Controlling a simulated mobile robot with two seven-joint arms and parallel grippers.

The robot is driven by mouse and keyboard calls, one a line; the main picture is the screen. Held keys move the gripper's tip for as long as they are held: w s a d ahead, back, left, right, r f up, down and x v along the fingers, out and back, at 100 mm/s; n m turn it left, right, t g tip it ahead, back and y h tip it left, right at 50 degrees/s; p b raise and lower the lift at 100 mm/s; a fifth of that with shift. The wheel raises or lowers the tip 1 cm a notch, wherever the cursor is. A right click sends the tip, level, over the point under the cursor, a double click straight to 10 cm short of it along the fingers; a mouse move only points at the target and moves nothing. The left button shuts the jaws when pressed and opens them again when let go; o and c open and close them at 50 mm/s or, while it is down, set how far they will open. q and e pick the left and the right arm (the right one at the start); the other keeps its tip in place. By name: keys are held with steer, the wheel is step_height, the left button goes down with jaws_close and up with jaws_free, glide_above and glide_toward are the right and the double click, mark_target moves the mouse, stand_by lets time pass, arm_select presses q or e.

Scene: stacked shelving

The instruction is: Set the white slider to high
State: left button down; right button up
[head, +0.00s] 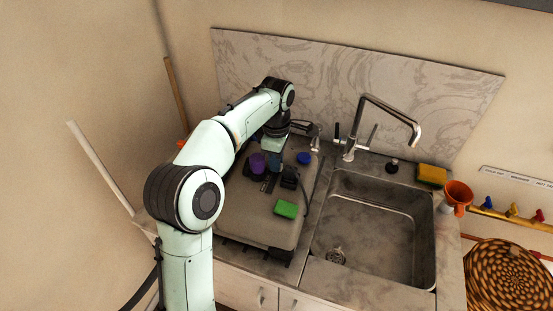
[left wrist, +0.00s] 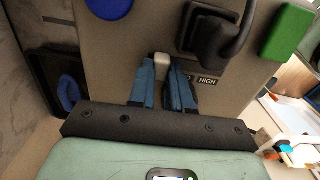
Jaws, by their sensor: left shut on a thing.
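The white slider (left wrist: 162,62) shows between the two blue fingers of my left gripper (left wrist: 163,88) in the left wrist view. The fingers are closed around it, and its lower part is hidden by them. A "HIGH" label (left wrist: 207,80) lies to the right of the fingers, with another label partly covered beside it. In the head view my left gripper (head: 272,168) reaches down to the grey panel (head: 247,215) left of the sink; the slider cannot be made out there. My right gripper is not in view.
A black fixture (head: 289,179) stands close to my left gripper; it also shows in the left wrist view (left wrist: 212,32). A green block (head: 286,209), a blue round object (head: 303,158) and a purple one (head: 257,163) are nearby. The sink (head: 375,230) is to the right.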

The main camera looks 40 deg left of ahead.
mark_target(267, 190)
arm_select(q)
steer(key=s+d+b, duration=0.1)
steer(key=s, duration=0.1)
steer(key=s+b, duration=0.1)
steer(key=s, duration=0.1)
steer(key=s+d+b, duration=0.1)
steer(key=s, duration=0.2)
steer(key=shift+s+d+b, duration=0.1)
steer(key=shift+d+b, duration=0.2)
steer(key=shift+w, duration=0.2)
steer(key=c, duration=1)
jaws_free()
steer(key=shift+s, duration=0.1)
steer(key=shift+c, duration=0.2)
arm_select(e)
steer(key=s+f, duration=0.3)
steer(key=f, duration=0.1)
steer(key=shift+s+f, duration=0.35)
arm_select(q)
step_height(267, 190, up, 13)
steer(key=p, duration=0.4)
steer(key=shift+r, duration=0.2)
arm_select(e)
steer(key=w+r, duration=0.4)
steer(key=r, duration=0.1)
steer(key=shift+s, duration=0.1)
